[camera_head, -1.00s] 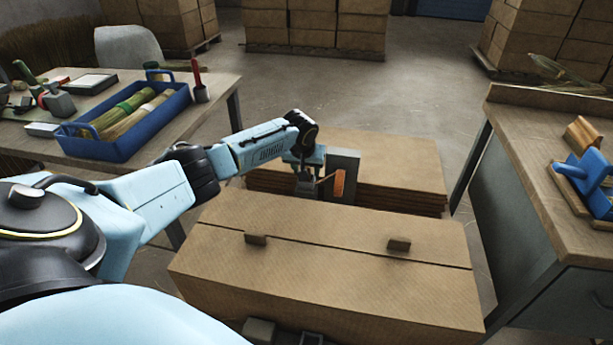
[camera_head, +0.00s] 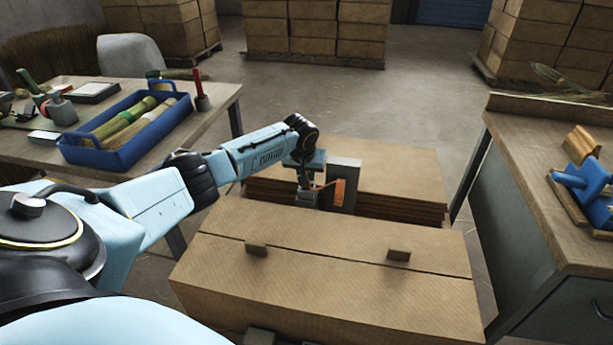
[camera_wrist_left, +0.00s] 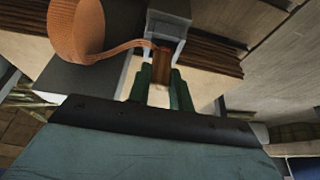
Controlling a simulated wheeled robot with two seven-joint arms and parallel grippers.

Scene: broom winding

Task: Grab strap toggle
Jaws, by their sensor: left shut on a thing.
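The strap toggle (camera_wrist_left: 161,68) is a small brown piece at the end of an orange strap (camera_wrist_left: 90,50) in the left wrist view. The strap loops at upper left of that view and shows as an orange patch on a grey upright holder (camera_head: 347,172) in the head view. My left gripper (camera_wrist_left: 160,88) has its green fingers closed on both sides of the toggle. In the head view my left gripper (camera_head: 307,197) is beside the holder, behind the long carton, and its fingertips are small there. My right gripper is not seen.
A long closed carton (camera_head: 330,285) with two small brown tabs lies in front. A cardboard stack (camera_head: 400,172) is behind it. A table with a blue tray (camera_head: 125,152) stands left, and a workbench (camera_head: 540,150) with a blue tool (camera_head: 580,178) stands right.

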